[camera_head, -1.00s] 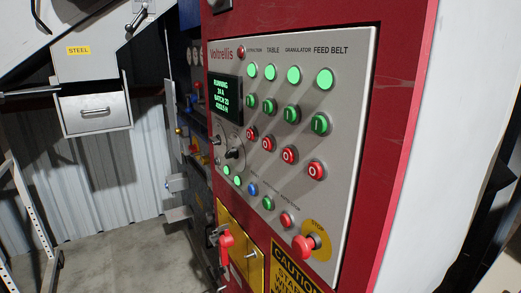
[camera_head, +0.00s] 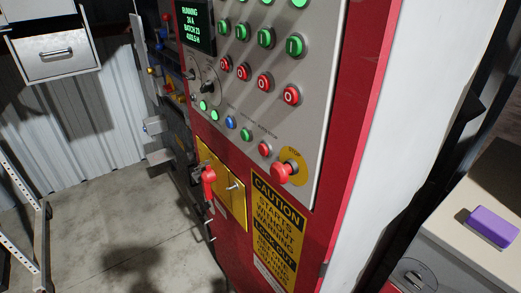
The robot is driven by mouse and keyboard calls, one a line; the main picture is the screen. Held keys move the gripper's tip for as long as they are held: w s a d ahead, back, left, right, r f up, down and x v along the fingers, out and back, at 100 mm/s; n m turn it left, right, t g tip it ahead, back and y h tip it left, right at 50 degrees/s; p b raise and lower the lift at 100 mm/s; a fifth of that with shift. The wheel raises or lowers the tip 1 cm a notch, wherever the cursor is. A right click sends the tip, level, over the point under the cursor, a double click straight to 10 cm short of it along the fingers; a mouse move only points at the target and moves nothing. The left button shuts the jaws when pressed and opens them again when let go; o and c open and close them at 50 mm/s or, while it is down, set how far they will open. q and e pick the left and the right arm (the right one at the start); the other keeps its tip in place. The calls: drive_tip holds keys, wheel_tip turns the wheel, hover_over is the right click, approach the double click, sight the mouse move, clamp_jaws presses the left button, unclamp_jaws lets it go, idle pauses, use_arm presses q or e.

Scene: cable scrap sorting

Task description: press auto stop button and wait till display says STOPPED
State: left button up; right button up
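The control panel (camera_head: 313,112) is on the front of a red cabinet. Its small display (camera_head: 195,25) shows green text that starts with RUNNING. The lower button row holds lit green lamps, a blue button (camera_head: 230,122), a green button (camera_head: 246,135) and a small red button (camera_head: 265,149). The labels above this row are too small to read surely, so I cannot tell which is auto stop. A large red mushroom stop button (camera_head: 283,172) sits on a yellow disc at the lower right of the panel. Neither gripper is in view.
A red handle (camera_head: 209,180) sticks out beside a yellow plate (camera_head: 237,205) below the panel. A caution sign (camera_head: 277,225) is on the cabinet. At right a counter (camera_head: 452,222) bears a purple block (camera_head: 492,227). Concrete floor (camera_head: 110,240) is open at left.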

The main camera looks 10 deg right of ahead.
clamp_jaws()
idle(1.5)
